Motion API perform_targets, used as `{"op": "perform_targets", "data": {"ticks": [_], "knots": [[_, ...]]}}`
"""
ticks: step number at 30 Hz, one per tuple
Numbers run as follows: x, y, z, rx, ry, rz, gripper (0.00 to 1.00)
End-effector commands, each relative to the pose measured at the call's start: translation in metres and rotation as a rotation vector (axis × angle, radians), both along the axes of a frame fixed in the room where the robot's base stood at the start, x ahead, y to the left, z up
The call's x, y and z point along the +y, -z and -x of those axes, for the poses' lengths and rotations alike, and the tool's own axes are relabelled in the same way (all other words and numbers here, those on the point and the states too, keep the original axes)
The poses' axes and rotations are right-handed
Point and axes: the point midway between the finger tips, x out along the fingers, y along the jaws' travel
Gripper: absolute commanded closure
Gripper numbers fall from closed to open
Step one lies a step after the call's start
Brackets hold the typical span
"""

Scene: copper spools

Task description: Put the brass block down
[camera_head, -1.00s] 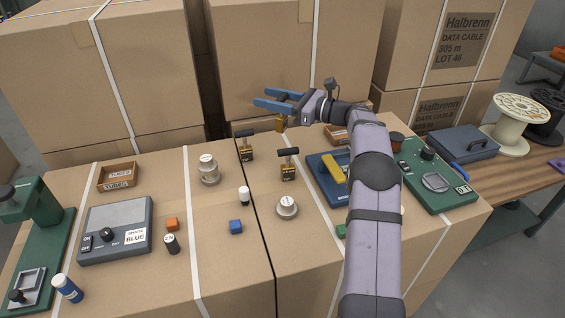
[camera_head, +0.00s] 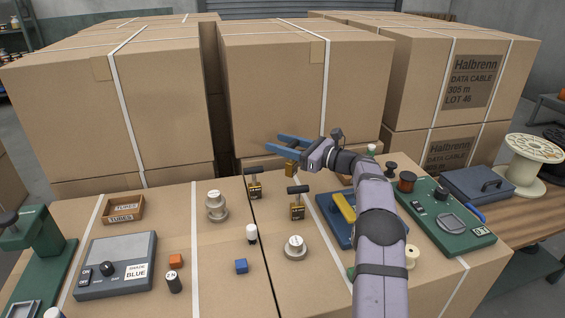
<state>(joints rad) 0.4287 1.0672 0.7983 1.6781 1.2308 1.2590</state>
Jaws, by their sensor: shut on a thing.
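My gripper (camera_head: 288,146), with blue fingers, is shut on a brass block (camera_head: 291,168). The block hangs below the fingers, above the far part of the carton top and in front of the tall cartons. Its upper part is hidden by the fingers. Two other brass blocks with black T-shaped handles stand upright on the carton: one left of the held block (camera_head: 254,190) and one nearer the camera (camera_head: 297,211).
The carton top (camera_head: 215,265) also bears a grey weight stack (camera_head: 216,207), a round weight (camera_head: 295,248), a white-capped cylinder (camera_head: 251,235), a blue cube (camera_head: 241,266) and a blue tray (camera_head: 332,222). Bare cardboard shows between them. Tall cartons (camera_head: 285,90) close off the back.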

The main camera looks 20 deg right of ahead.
Motion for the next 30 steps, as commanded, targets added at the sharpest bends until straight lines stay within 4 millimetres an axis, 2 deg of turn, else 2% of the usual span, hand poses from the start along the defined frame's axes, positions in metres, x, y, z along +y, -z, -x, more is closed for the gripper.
{"op": "perform_targets", "data": {"ticks": [7, 18, 30], "knots": [[0.000, 0.005, 0.000, -0.004, 0.000, -0.001, 0.92], [0.000, 0.047, 0.000, -0.004, 0.000, -0.001, 0.92], [0.000, 0.051, 0.000, -0.005, 0.000, 0.001, 0.92]]}}
